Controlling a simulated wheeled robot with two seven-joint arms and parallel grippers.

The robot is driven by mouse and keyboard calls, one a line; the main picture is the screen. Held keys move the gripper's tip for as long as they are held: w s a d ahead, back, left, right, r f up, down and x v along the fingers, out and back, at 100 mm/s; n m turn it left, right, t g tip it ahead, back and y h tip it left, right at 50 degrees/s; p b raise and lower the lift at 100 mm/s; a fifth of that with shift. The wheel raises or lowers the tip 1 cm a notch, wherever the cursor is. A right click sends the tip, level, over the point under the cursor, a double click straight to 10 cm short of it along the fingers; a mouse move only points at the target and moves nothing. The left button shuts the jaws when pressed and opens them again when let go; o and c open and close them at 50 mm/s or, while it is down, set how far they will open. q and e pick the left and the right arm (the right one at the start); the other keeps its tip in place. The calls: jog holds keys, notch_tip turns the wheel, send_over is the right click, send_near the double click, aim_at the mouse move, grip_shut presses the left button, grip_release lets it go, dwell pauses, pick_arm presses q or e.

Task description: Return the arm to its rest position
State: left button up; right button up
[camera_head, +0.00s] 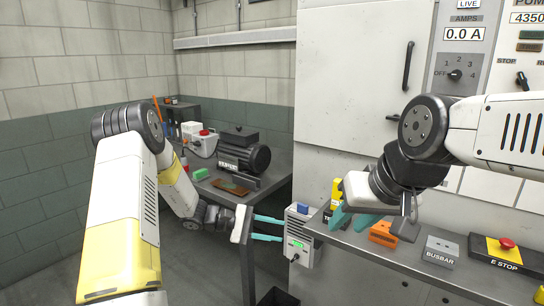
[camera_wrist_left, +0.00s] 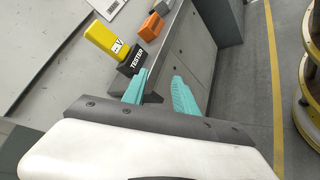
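My left gripper (camera_head: 266,227) reaches in from the left and hangs in front of the ledge's left end. Its two teal fingers are apart with nothing between them; they also show apart in the left wrist view (camera_wrist_left: 160,92). My right gripper (camera_head: 352,222) comes in from the right, over the ledge beside the orange block (camera_head: 382,234). Its teal fingers appear spread, and I see nothing held in them.
The grey ledge (camera_head: 400,262) also holds a busbar block (camera_head: 440,251) and an E-stop box (camera_head: 503,251). A unit with a green display (camera_head: 298,243) is right by my left fingertips. A bench (camera_head: 225,196) with a motor (camera_head: 243,156) stands behind my left arm.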

pick_arm(q)
jog(key=s+a+r+m+t+y, duration=0.2)
jog(key=s+a+r+m+y, duration=0.2)
jog(key=s+r, duration=0.6)
jog(key=s+a+r+m+t+y, duration=0.3)
jog(key=s+a+r+y, duration=0.5)
jog(key=s+a+r, duration=0.3)
jog(key=shift+s+m+y, duration=0.4)
jog(key=shift+s+m, duration=0.2)
jog(key=shift+s, duration=1.5)
